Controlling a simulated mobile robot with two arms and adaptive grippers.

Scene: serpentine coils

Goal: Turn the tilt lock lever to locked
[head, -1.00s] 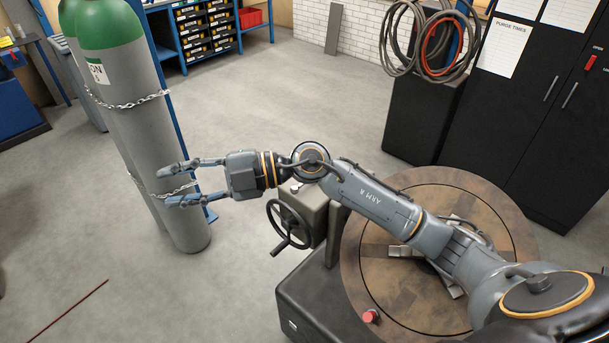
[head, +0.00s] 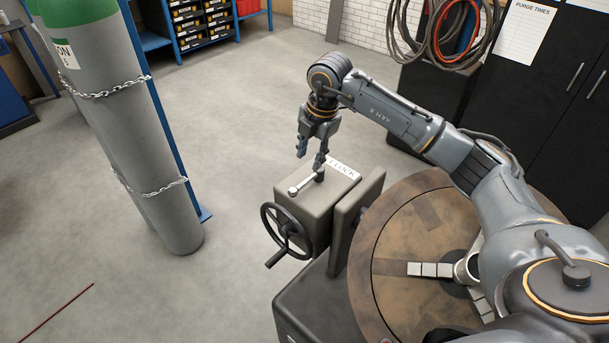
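The tilt lock lever (head: 305,185) is a short metal rod with a pale ball at its left end and a dark pivot at its right end. It lies on top of the grey gearbox (head: 313,208), beside a white label (head: 343,168) whose visible letters end in "LOCK". My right gripper (head: 310,162) points down just above the lever's pivot end. Its two fingers are apart with nothing seen between them. I cannot tell whether a fingertip touches the lever. My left gripper is not in view.
A handwheel (head: 287,231) with a crank sticks out of the gearbox's left side. The round brown turntable (head: 400,240) is to its right, with pale blocks on it. Chained gas cylinders (head: 130,140) stand at the left. The floor between is clear.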

